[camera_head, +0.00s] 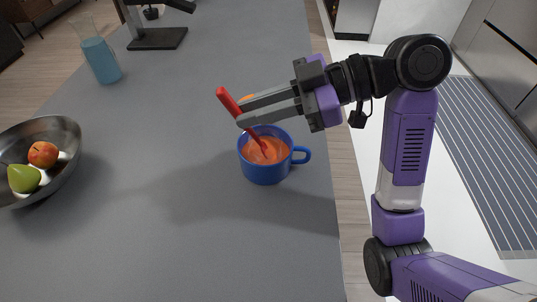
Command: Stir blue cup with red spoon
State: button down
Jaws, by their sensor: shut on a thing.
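The blue cup (265,173) stands upright on the grey counter, its handle toward the right. Orange-red contents show inside it. The red spoon (228,101) is tilted, its handle end up to the left and its lower end inside the cup. My gripper (241,112) comes in from the right above the cup and is shut on the spoon's handle. The spoon's tip is partly hidden by the cup's contents and wall. A small orange thing (246,98) shows just behind my fingers, mostly hidden.
A metal bowl (68,133) with a red-orange apple (43,154) and a green pear (23,178) is at the left. A glass of blue liquid (101,60) and a black stand (158,38) are farther back. The counter (190,255) is clear in front of the cup; its right edge is close.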

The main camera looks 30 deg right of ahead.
aim_at(224, 90)
jog(key=shift+w+a+r+p, duration=0.1)
jog(key=shift+a+r+p, duration=0.3)
jog(key=shift+r+p, duration=0.45)
jog(key=shift+s+a+r+p, duration=0.1)
jog(key=shift+a+r+p, duration=0.35)
jog(key=shift+r, duration=0.55)
jog(key=shift+w+a+r+p, duration=0.1)
jog(key=shift+a+r+p, duration=0.25)
jog(key=shift+r+p, duration=0.5)
jog(key=shift+r, duration=0.1)
notch_tip(224, 90, up, 5)
jog(key=p, duration=0.3)
jog(key=shift+p, duration=0.4)
